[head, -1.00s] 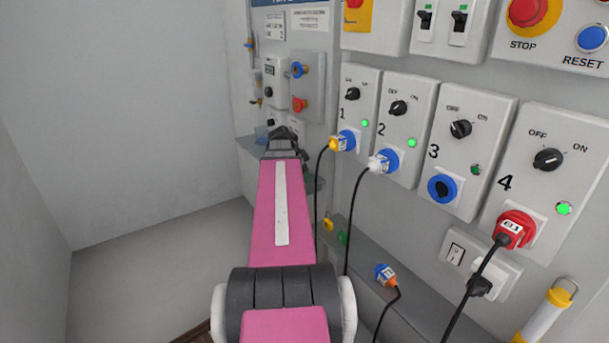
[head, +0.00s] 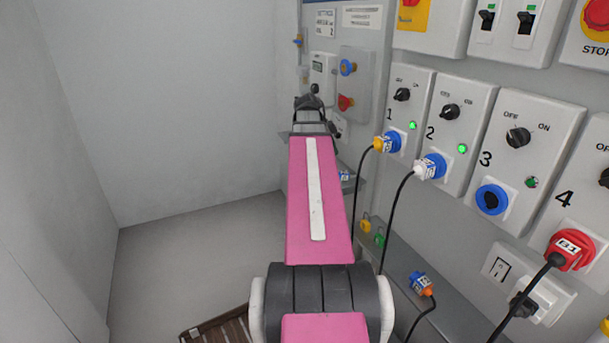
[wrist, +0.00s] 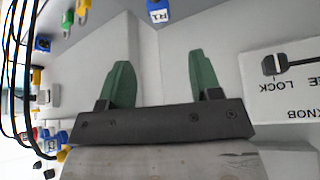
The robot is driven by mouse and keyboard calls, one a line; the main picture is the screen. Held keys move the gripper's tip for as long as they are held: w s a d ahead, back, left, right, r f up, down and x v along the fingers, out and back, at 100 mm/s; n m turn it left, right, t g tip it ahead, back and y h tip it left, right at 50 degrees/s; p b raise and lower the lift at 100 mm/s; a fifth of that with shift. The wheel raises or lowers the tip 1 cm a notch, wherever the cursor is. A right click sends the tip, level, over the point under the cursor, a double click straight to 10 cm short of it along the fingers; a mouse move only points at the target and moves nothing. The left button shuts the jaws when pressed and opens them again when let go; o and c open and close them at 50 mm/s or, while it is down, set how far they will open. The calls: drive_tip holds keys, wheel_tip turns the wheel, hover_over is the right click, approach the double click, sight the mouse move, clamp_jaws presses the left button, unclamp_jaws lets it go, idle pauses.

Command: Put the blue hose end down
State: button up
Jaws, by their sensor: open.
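A small blue piece with a white label (head: 345,176) lies on the grey ledge just right of my forearm in the head view. A blue piece marked R1 (wrist: 158,10) shows at the top edge of the wrist view, beyond my fingertips and apart from them. It may be the blue hose end, but no hose on it is visible. My gripper (wrist: 160,75) is open, with two green fingers apart and nothing between them. In the head view my gripper (head: 311,103) is before the panel at the back, and its fingertips are hard to make out.
A blue knob (head: 347,67) and a red knob (head: 346,103) stick out from the back panel. Cabled plugs, such as the red plug (head: 570,250), project at right. A loose blue plug (head: 421,282) is on the lower shelf. The floor at left is mostly free.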

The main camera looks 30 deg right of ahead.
drive_tip(key=a+f+n+t+y, duration=0.1)
drive_tip(key=a+f+n, duration=0.7)
drive_tip(key=a, duration=0.5)
drive_tip(key=a+f+n+t+y, duration=0.1)
drive_tip(key=a+f+n+y, duration=0.1)
drive_tip(key=a+f+n, duration=0.6)
drive_tip(key=a+f+n+t+y, duration=0.1)
drive_tip(key=a+f+n+y, duration=0.1)
drive_tip(key=a+f+n, duration=0.5)
drive_tip(key=a+f, duration=0.5)
drive_tip(key=a, duration=0.7)
drive_tip(key=shift+w+a+f+n, duration=0.15)
drive_tip(key=shift+w+a+n, duration=0.15)
drive_tip(key=shift+a+n, duration=0.1)
drive_tip(key=shift+d, duration=0.1)
